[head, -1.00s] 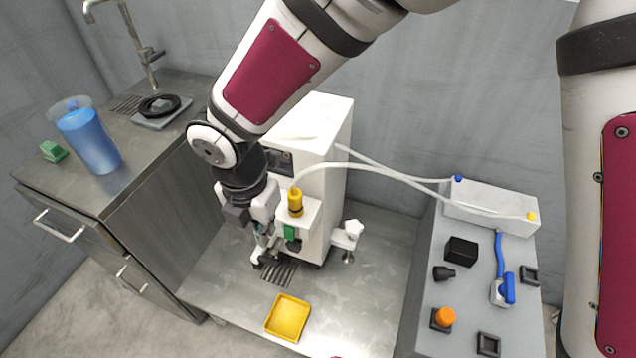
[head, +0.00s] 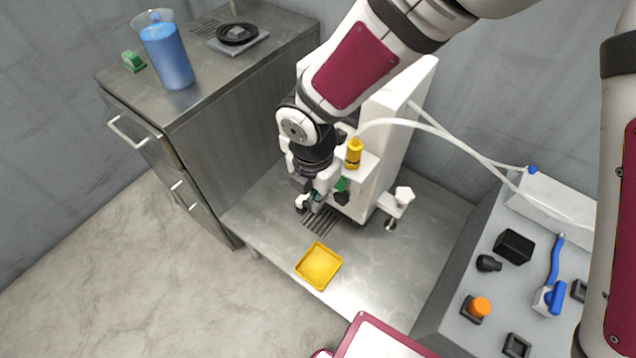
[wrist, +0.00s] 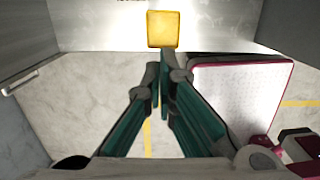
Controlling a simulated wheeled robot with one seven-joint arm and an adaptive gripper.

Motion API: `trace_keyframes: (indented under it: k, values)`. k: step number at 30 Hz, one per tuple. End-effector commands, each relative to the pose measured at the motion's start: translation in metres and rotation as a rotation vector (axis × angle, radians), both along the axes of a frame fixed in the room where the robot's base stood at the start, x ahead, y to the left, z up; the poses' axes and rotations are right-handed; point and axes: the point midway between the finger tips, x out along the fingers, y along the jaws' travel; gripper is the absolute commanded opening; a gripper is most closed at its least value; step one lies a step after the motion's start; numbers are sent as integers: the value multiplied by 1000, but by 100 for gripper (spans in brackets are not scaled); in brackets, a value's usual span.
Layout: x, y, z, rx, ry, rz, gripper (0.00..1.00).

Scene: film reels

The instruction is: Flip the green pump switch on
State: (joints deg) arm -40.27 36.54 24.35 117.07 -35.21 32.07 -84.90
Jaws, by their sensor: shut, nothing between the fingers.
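The green switch (head: 341,184) is a small green piece on the front of the white pump machine (head: 397,110), just below a yellow fitting (head: 353,153). It is partly crowded by my wrist in the head view, and I cannot tell its position. My gripper (head: 308,203) is shut and empty, to the left of the green switch and slightly lower in the picture, above the slotted drain. In the wrist view the green-sided fingers of my gripper (wrist: 159,72) meet at their tips. The switch does not show in the wrist view.
A yellow tray (head: 318,266) lies on the steel bench; it also shows in the wrist view (wrist: 163,29). A grey panel (head: 455,325) at right carries an orange knob (head: 480,307) and a blue lever (head: 556,298). A blue-filled beaker (head: 166,52) stands on the left cabinet.

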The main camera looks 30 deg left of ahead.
Motion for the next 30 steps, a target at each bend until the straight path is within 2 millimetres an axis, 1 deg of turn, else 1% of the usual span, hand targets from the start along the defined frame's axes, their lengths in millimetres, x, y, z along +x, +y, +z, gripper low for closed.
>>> trace_keyframes:
  k: [1, 3, 6, 12, 17, 26, 30]
  values:
    - [1, 0, -12, -3, 1, 1, 0]
    - [1, 0, -25, -2, 1, 2, 0]
    - [19, -2, -25, 1, -1, -5, 0]
    - [37, -3, -27, 0, 0, -2, 0]
    - [41, -3, -27, 0, -1, -1, 0]
    - [41, -3, -28, 0, -3, 0, 0]
    - [43, -3, -32, -6, -36, 4, 0]
